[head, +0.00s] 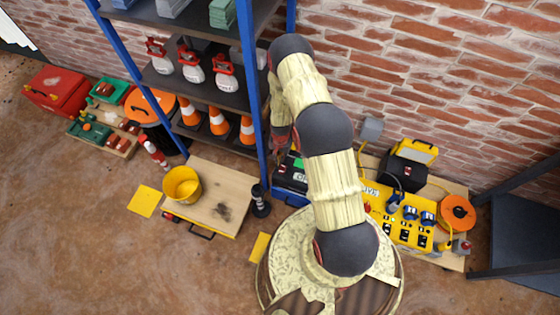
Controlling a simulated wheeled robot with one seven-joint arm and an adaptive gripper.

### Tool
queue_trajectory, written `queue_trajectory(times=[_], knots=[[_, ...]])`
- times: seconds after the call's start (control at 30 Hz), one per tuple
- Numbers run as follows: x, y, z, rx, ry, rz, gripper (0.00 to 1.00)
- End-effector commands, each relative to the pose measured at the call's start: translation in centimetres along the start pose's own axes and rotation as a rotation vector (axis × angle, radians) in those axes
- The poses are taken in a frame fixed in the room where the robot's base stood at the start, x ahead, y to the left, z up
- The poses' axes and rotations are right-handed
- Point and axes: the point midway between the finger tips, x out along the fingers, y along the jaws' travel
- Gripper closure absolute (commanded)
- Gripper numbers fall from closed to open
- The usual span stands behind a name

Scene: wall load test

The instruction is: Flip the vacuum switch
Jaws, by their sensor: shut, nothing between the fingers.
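I cannot make out for sure which thing is the vacuum or where its switch is. A blue and black box (290,182) with a red and a green spot and a white label stands by the shelf's right post, partly hidden behind my arm. A dark tub with an orange lid (150,106) stands left of the shelf. My arm rises from my base, bends over at the top and hangs down beside the blue post. My gripper does not show clearly; its end is hidden behind my arm near the blue and black box.
A blue-posted shelf (248,78) holds spray bottles and traffic cones (218,120). A yellow bucket (182,185) sits on a wooden board (228,180). A yellow socket panel (405,214) and an orange reel (457,212) lie right. Brick wall (480,60) is behind; the front-left floor is clear.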

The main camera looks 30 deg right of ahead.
Motion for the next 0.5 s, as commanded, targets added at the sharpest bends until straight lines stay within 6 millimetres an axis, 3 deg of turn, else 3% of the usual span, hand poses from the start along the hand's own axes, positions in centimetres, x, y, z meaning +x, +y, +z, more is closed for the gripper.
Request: queue_trajectory(times=[0.03, 0.2, 0.5], knots=[[1.4, 0.1, 0.1, 0.000, -0.002, 0.001, 1.00], [4.8, 0.0, 0.0, 0.000, -0.001, 0.001, 1.00], [9.9, 0.0, 0.0, -0.001, 0.000, 0.000, 1.00]])
